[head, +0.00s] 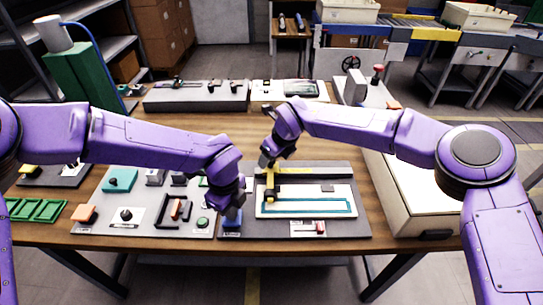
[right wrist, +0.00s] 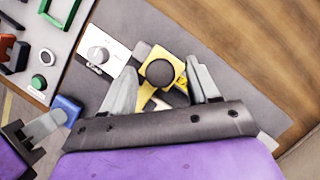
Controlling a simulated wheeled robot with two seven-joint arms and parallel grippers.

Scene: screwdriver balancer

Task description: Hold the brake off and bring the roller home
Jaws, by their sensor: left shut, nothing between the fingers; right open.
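A blue block (head: 232,223), possibly the brake pad, sits at the left front of the grey board (head: 360,222). My left gripper (head: 232,213) is shut with nothing between its fingers. Its tips are at the blue block (right wrist: 70,107) in the right wrist view, seemingly touching it; I cannot tell whether they press it. A yellow piece (head: 270,188) stands at the left of the white track plate (head: 340,205). In the right wrist view the yellow piece (right wrist: 178,70) carries a dark round knob (right wrist: 160,73). My right gripper (right wrist: 162,76) is open, fingers either side of it.
A teal-outlined channel (head: 310,211) runs rightward on the plate. A small panel with a red part (head: 318,228) is in front. Another board with a green button (head: 203,222) lies left. A cream box (head: 420,208) stands right. Bare wood shows behind the board.

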